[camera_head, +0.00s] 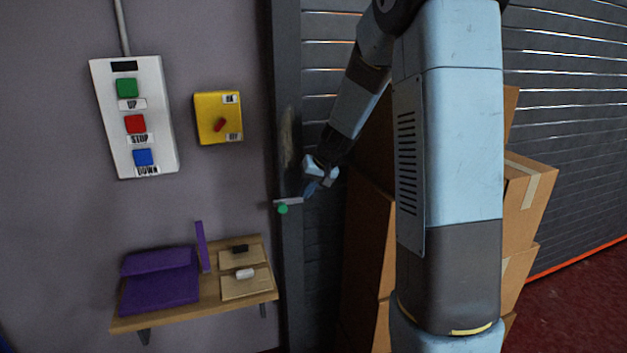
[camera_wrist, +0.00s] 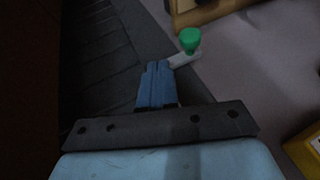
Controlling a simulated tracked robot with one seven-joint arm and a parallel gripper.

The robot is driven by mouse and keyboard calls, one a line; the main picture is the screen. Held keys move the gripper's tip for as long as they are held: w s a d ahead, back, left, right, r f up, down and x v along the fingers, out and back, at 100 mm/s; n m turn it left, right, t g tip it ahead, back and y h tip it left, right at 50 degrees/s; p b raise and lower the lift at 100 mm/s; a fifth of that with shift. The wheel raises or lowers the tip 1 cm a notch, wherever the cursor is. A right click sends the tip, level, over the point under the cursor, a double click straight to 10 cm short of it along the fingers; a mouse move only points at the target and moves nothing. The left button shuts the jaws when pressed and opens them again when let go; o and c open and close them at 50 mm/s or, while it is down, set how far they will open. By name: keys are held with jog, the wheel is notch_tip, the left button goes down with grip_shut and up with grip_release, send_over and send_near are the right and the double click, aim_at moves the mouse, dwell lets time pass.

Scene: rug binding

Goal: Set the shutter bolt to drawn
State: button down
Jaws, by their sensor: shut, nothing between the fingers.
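The shutter bolt is a pale grey bar (camera_head: 289,201) with a green knob (camera_head: 283,209), on the dark door post left of the shutter. In the wrist view the green knob (camera_wrist: 190,39) stands up from the bar (camera_wrist: 184,58), just beyond my fingertips. My gripper (camera_head: 310,191) is at the right end of the bar. In the wrist view my gripper's blue fingers (camera_wrist: 158,66) are together and empty, with their tips close to the bar's near end. I cannot tell whether they touch it. Whether the bolt is drawn or shot is not clear.
A wooden shelf (camera_head: 208,307) with a purple folder (camera_head: 160,277) is below left. A yellow switch box (camera_head: 207,128) and a white panel (camera_head: 157,95) with green, red and blue buttons hang on the wall. Cardboard boxes (camera_head: 528,207) are stacked behind my arm before the shutter (camera_head: 570,110).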

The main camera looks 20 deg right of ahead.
aim_at(293, 199)
jog(key=shift+w+a+f, duration=0.25)
jog(key=shift+a+f, duration=0.5)
jog(key=shift+a, duration=0.25)
jog(key=shift+w+a+f, duration=0.25)
jog(key=shift+a+f, duration=0.5)
jog(key=shift+a, duration=0.25)
